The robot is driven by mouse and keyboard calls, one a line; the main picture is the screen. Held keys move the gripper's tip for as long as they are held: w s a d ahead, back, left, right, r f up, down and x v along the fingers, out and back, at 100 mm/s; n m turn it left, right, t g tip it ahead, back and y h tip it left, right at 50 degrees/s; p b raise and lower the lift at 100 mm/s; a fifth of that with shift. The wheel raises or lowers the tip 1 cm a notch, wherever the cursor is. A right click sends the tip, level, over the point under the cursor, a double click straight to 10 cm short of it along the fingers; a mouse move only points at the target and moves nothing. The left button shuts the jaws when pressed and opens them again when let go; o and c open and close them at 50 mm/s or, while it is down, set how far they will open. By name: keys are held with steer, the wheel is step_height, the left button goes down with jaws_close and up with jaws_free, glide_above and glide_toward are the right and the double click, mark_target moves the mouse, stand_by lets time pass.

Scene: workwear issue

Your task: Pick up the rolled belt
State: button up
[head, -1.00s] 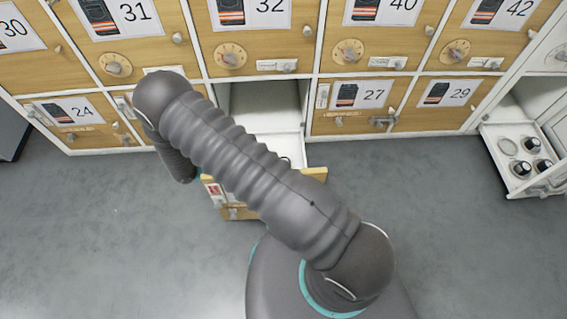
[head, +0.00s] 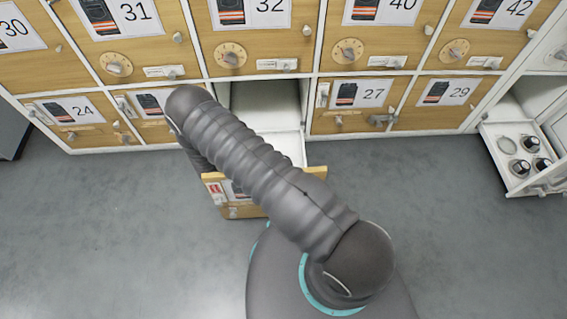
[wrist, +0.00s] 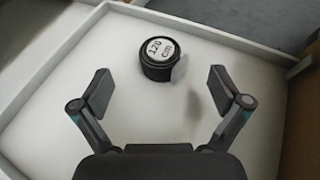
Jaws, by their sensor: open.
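The rolled belt (wrist: 158,58) is a small dark roll with a white label reading "120 cm". It lies in the white drawer (wrist: 38,110) in the wrist view, near the drawer's far wall. My gripper (wrist: 160,88) is open, with one finger on each side of the picture and the belt ahead, between and beyond the fingertips. The fingers do not touch the belt. In the head view the pulled-out drawer (head: 262,135) is partly covered by my arm, and the belt and gripper are hidden.
Wooden lockers with numbered labels (head: 362,93) line the back. At the right, another open white drawer (head: 520,180) holds several dark rolls (head: 530,144). The drawer walls (wrist: 215,28) surround the belt. Grey floor (head: 110,220) is clear at the left.

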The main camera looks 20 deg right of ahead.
steer(key=x, duration=0.5)
steer(key=shift+f, duration=0.15)
steer(key=c, duration=1.3)
